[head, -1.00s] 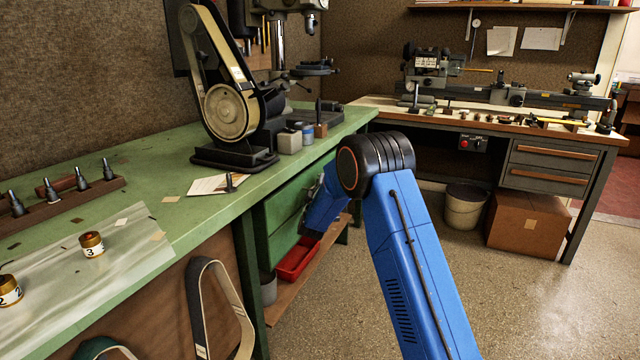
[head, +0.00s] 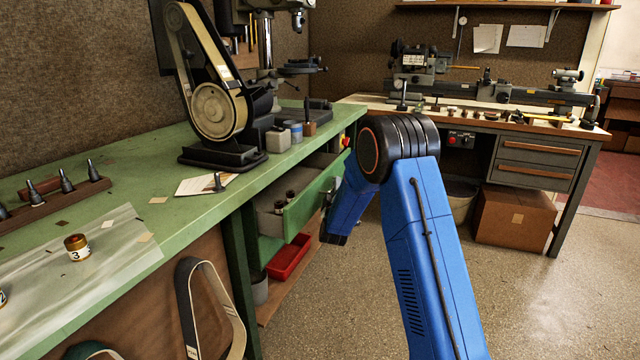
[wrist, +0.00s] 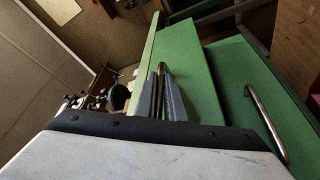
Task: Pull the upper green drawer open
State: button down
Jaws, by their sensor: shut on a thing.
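The upper green drawer (head: 308,208) is pulled partway out from under the green bench in the head view. Its grey inside shows, with small dark cylindrical things (head: 280,206) in it. In the wrist view its green front (wrist: 192,72) runs beside my fingers. My gripper (wrist: 161,94) is shut on the drawer's metal handle (wrist: 161,72), with one finger on each side of the bar.
The lower green drawer (wrist: 240,82) is closed, with a bar handle (wrist: 268,126). A red tray (head: 289,258) sits on the low shelf. A belt sander (head: 215,110) stands on the green bench (head: 130,165). Open floor (head: 540,290) lies to the right.

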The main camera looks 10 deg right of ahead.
jog(key=s+d, duration=0.8)
jog(key=d, duration=0.4)
jog(key=shift+s, duration=0.4)
jog(key=shift+f, duration=0.1)
jog(key=c, duration=2.2)
grip_release()
jog(key=shift+o, duration=0.4)
jog(key=v, duration=1.7)
jog(key=shift+s+a, duration=0.15)
jog(key=shift+s, duration=0.05)
